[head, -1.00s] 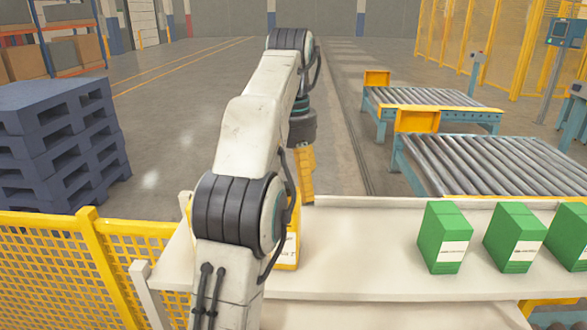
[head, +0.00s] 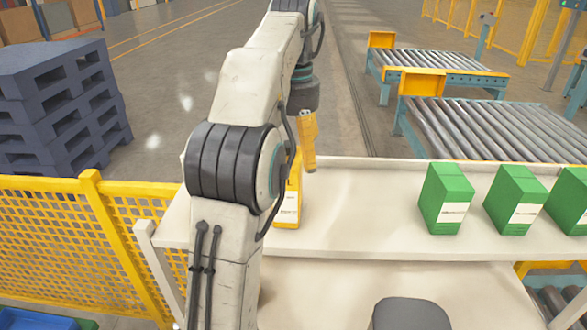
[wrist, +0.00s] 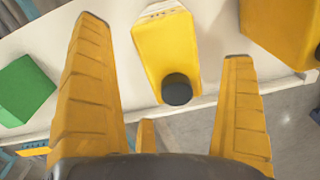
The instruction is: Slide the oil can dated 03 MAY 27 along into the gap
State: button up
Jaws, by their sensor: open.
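A yellow oil can (head: 289,207) stands on the pale shelf, mostly hidden behind my arm; a white label shows low on it. In the wrist view, a yellow can with a black cap (wrist: 166,50) lies between and beyond my fingers. A second yellow can (wrist: 278,28) is at upper right, partly cut off. No date can be read. My gripper (head: 308,142) hangs at the shelf's far edge, beside the yellow can. In the wrist view my gripper (wrist: 165,85) is open, its fingers wide apart, with nothing held.
Several green containers with white labels (head: 444,198) stand spaced along the right of the shelf (head: 365,215). The shelf between yellow and green is clear. A green block (wrist: 26,88) shows in the wrist view. Roller conveyors (head: 480,128) lie beyond; a yellow mesh fence (head: 60,225) is left.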

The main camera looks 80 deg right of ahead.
jog(key=shift+f, duration=2.6)
jog(key=shift+c, duration=0.4)
jog(key=c, duration=1.1)
